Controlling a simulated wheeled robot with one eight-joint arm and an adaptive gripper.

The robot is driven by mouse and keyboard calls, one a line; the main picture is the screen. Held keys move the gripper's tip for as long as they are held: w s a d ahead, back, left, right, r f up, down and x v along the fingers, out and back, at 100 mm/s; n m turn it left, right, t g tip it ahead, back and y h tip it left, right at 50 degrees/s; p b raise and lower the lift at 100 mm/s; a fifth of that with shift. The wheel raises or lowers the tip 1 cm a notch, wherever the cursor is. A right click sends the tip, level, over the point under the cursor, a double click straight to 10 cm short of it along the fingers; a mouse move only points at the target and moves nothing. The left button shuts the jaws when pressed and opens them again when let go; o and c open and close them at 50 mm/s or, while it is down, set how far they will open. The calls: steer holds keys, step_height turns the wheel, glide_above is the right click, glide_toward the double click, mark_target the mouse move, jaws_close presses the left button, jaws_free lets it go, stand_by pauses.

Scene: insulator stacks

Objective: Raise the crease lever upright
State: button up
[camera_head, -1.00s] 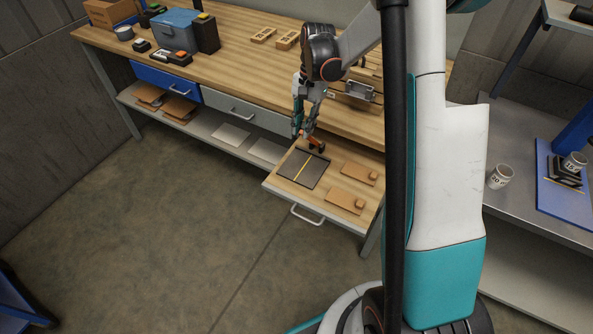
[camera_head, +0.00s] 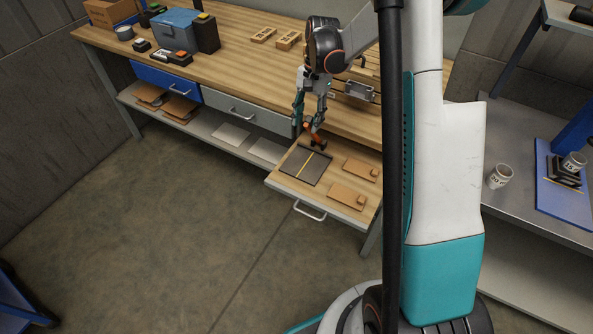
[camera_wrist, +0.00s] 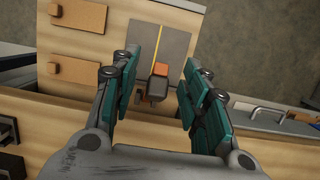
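The crease lever is a short orange lever (camera_head: 312,132) with a dark block at one end. It stands at the back edge of a dark plate with a yellow line (camera_head: 305,168), inside the pulled-out drawer. In the wrist view the lever (camera_wrist: 158,84) shows between the two teal fingers, with clear gaps on both sides. Its exact tilt is hard to tell. My gripper (camera_head: 309,122) is open and empty, pointing down around the lever. The gripper's spread fingers also show in the wrist view (camera_wrist: 162,66).
Two wooden blocks with knobs (camera_head: 360,170) lie right of the plate in the drawer (camera_head: 279,181). The workbench (camera_head: 235,80) is behind, with a blue box (camera_head: 174,27) at its far left.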

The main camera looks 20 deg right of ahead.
steer(key=s+a+r+p, duration=0.2)
steer(key=s+a+r, duration=0.1)
steer(key=a+r, duration=0.1)
steer(key=shift+s+a+r, duration=0.2)
steer(key=shift+a+r, duration=0.1)
stand_by(0.8)
stand_by(0.4)
